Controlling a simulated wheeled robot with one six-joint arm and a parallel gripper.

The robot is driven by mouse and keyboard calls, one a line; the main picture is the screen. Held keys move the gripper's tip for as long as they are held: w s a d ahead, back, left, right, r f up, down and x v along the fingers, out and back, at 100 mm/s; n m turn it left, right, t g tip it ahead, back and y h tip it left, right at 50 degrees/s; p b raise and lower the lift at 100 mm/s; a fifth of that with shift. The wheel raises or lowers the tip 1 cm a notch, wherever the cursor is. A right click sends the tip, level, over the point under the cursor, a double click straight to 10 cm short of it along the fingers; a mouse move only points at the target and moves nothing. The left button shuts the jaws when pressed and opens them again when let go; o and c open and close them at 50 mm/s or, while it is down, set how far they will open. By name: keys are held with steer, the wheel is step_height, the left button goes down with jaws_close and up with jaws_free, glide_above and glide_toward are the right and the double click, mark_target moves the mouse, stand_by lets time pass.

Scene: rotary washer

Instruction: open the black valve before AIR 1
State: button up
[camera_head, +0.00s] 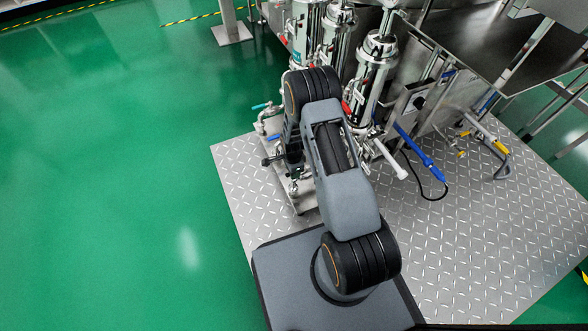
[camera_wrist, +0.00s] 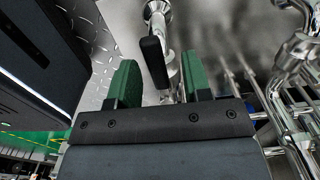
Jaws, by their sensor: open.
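The black valve handle (camera_wrist: 154,62) shows in the wrist view as a dark, upright bar below a shiny metal pipe fitting (camera_wrist: 157,10). My gripper (camera_wrist: 160,68) is open, with one green-padded finger on each side of the handle. The handle's lower end lies between the fingers in the picture, with visible gaps on both sides. I cannot tell how deep it sits between them. In the camera_head view my own arm hides most of the gripper and this valve area. No AIR 1 label is readable.
Shiny pipes (camera_wrist: 275,95) run along the right of the wrist view. In the camera_head view, steel cylinders (camera_head: 373,75) stand behind my arm, with a blue handle (camera_head: 273,138) and a teal handle (camera_head: 261,106) at left. The green floor (camera_head: 110,170) at left is clear.

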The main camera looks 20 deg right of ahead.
step_height(320, 180, up, 14)
steer(key=p, duration=0.5)
steer(key=shift+f, duration=0.15)
stand_by(0.4)
steer(key=s+a+r+n+t+p, duration=0.1)
steer(key=s+r+n+p, duration=0.15)
steer(key=r+p, duration=0.9)
steer(key=s+r+n+t+p, duration=0.1)
steer(key=r+n+p, duration=0.25)
steer(key=r, duration=1.65)
steer(key=s+r+n+p, duration=0.3)
steer(key=s+r+p, duration=0.1)
steer(key=r, duration=0.5)
steer(key=s+r+n+t+p, duration=0.1)
steer(key=s+r+n+p, duration=0.3)
steer(key=r, duration=0.6)
steer(key=s+a+r+n+p, duration=0.1)
steer(key=s+r+n+p, duration=0.3)
steer(key=s+r+p, duration=0.2)
step_height(320, 180, up, 4)
steer(key=shift+s+r+t+p, duration=0.15)
steer(key=shift+t+p, duration=0.15)
steer(key=shift+p, duration=0.75)
